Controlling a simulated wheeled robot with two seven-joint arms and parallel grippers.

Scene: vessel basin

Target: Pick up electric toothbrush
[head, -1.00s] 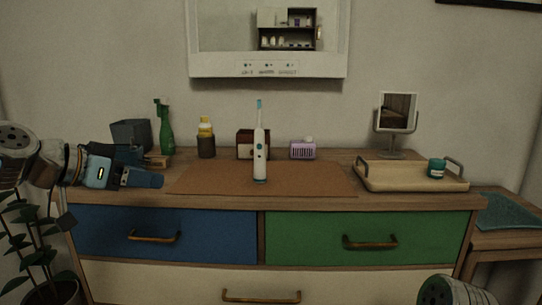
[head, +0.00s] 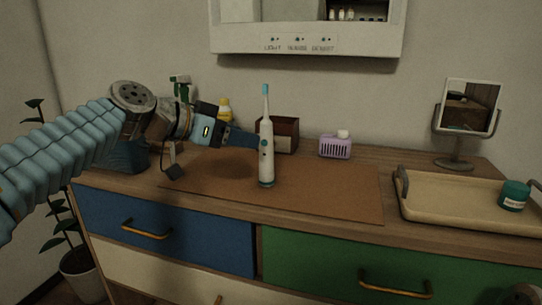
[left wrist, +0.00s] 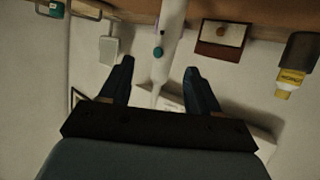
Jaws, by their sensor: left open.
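The electric toothbrush (head: 266,155) is white with a light blue head and a teal button. It stands upright on the brown mat (head: 330,195) on the dresser. My left gripper (head: 250,140) reaches in from the left, level with the toothbrush's upper body, with its fingers at the toothbrush. In the left wrist view the scene is inverted, and the toothbrush (left wrist: 168,38) shows between the two spread fingers of the left gripper (left wrist: 158,68). The jaws are open and not closed on it. Contact cannot be told. My right gripper is not in view.
A purple container (head: 335,148) is to the right. A tray (head: 440,210) with a teal jar (head: 514,195) and a mirror (head: 468,108) are farther right.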

